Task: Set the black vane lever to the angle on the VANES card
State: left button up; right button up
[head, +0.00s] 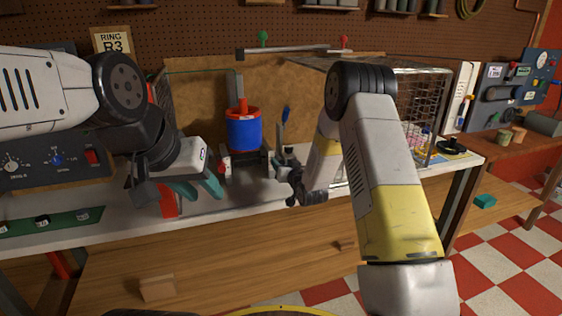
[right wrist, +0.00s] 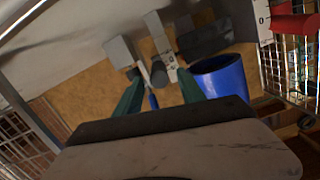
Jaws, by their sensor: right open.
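I cannot pick out the black vane lever or a VANES card with certainty in either view. A blue-handled lever (head: 285,116) stands upright on the bench beside a blue cylinder with a red top (head: 243,133). My right gripper (right wrist: 158,78) is open in the right wrist view. A thin blue-ended rod (right wrist: 153,101) shows between its green fingers, and I cannot tell whether they touch it. The blue cylinder (right wrist: 222,76) is beside the right-hand finger. My left gripper (head: 207,194) has its teal fingers apart, low over the bench, left of the cylinder.
A card reading RING R3 (head: 112,42) is at the back left. A wire-mesh cage (head: 428,95) stands on the right of the bench (head: 245,196). A control panel (head: 50,165) with knobs is at the left. A red-and-white tiled floor shows at the right.

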jog(key=shift+v, duration=2.8)
jog(key=shift+r, duration=0.1)
jog(key=shift+c, duration=0.2)
